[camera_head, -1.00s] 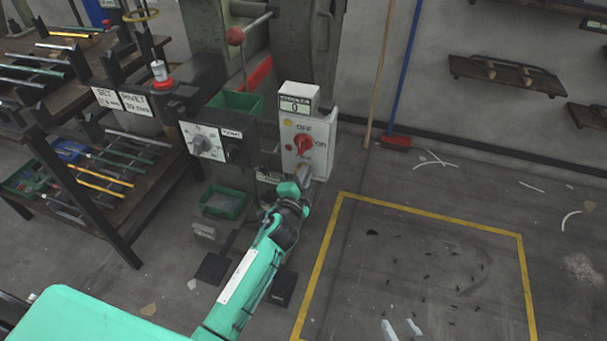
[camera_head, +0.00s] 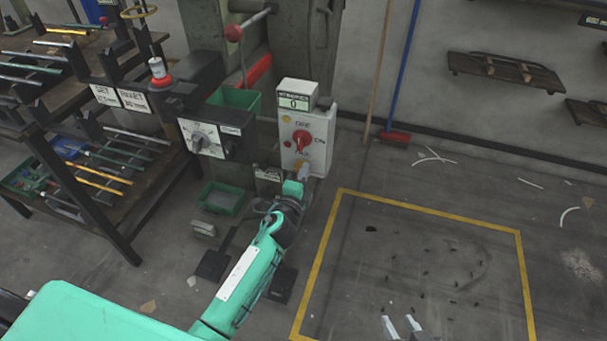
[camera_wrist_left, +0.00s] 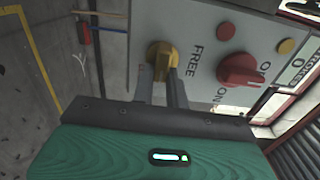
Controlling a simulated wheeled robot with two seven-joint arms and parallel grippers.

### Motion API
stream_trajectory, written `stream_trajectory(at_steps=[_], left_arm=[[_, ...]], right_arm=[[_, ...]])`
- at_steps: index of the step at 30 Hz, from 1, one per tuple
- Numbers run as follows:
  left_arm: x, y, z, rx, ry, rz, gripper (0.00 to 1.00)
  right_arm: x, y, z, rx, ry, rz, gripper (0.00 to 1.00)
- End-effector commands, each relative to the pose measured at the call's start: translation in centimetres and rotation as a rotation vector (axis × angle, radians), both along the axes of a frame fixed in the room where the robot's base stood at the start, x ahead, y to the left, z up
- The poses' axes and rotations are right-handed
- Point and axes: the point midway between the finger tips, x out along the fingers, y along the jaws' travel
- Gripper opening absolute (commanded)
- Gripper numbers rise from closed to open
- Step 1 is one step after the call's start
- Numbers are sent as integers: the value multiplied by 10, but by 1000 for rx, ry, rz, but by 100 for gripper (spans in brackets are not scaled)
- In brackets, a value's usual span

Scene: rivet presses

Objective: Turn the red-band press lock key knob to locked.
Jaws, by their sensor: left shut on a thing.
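The yellow lock key knob (camera_wrist_left: 163,54) is on the grey control box (camera_wrist_left: 205,52) in the left wrist view, beside the word FREE. My left gripper (camera_wrist_left: 163,80) is shut on the knob, one finger on each side. In the head view my left gripper (camera_head: 301,172) is at the lower front of the white control box (camera_head: 318,150), where the fingers mostly hide the knob. I cannot tell the knob's exact angle. My right gripper (camera_head: 401,327) is at the bottom edge of the head view, its two fingertips apart and empty.
A red rotary switch (camera_wrist_left: 240,70) marked ON sits near the knob, also in the head view (camera_head: 302,139). A black dial box (camera_head: 232,146) and green bin (camera_head: 235,100) are to the left. The yellow-marked floor (camera_head: 420,265) at right is mostly clear.

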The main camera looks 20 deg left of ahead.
Motion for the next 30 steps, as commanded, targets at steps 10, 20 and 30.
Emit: stream_trajectory(at_steps=[10, 20, 30], left_arm=[[0, -1, 0, 0, 0, -1, 36], [-4, 0, 0, -1, 1, 0, 36], [-55, 2, -1, -2, 3, 0, 36]], right_arm=[[0, 0, 0, -1, 0, -1, 36], [0, 0, 0, -1, 1, -1, 36], [-3, -7, -2, -25, 44, -6, 36]])
